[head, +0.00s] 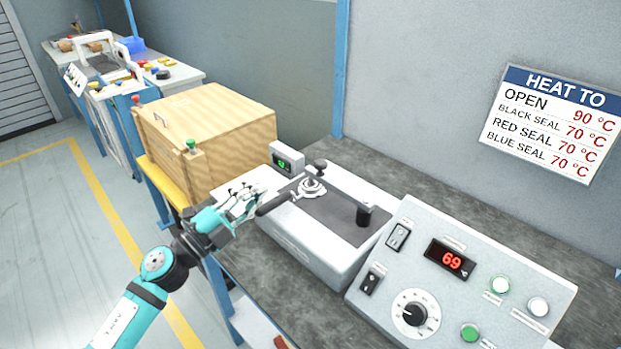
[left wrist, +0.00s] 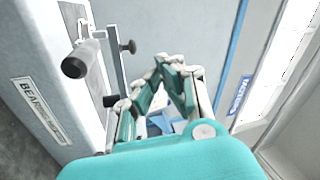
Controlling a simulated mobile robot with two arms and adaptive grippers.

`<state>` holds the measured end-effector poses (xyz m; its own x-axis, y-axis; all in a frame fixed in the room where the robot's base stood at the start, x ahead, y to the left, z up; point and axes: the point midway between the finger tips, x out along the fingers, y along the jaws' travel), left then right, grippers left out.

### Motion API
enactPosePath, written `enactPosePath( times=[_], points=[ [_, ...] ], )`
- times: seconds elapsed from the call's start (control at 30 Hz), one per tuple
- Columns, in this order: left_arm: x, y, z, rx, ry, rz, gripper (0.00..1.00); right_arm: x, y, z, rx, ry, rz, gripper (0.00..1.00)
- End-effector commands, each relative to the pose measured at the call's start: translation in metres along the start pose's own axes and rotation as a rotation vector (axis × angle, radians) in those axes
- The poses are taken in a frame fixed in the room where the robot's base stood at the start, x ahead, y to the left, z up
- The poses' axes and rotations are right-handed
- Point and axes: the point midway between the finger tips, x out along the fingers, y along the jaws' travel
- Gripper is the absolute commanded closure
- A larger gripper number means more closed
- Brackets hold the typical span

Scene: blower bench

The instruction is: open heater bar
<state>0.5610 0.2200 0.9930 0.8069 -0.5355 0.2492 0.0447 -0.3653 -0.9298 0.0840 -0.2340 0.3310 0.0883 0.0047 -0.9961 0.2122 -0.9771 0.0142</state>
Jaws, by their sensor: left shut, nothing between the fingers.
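A bench machine (head: 300,250) with a white body and dark top stands in the middle of the head view. A bar with a black handle (head: 275,204) crosses its top and sticks out toward the left; the handle also shows in the left wrist view (left wrist: 80,60). A black knob (head: 365,214) stands on the machine top. My left gripper (head: 256,196) is shut and empty beside the handle's outer end. In the left wrist view its fingertips (left wrist: 172,66) are right of the handle, with a gap. My right gripper is not in view.
A control panel (head: 470,275) at the right shows 69 in red, with a dial and buttons. A wall sign (head: 553,122) reads OPEN 90 °C. A small box with a green display (head: 287,158) stands behind the machine. A wooden crate (head: 205,120) stands at the left.

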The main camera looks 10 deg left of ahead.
Motion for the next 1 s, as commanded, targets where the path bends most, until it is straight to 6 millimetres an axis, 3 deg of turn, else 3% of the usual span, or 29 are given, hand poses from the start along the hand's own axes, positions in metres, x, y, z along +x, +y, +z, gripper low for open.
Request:
enactPosePath(
  times=[0.2, 0.47, 0.87, 1.0],
  points=[
    [0.001, 0.015, -0.008, 0.189, 0.231, 0.210, 1.00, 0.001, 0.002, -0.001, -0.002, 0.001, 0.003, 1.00],
    [0.000, 0.025, -0.009, 0.239, 0.298, 0.297, 1.00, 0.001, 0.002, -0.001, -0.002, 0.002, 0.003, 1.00],
    [0.069, 0.048, -0.029, 0.236, 0.299, 0.291, 1.00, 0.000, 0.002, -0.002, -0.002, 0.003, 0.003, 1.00],
    [0.093, 0.060, -0.030, 0.238, 0.296, 0.291, 1.00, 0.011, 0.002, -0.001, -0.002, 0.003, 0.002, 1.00]
  ],
)
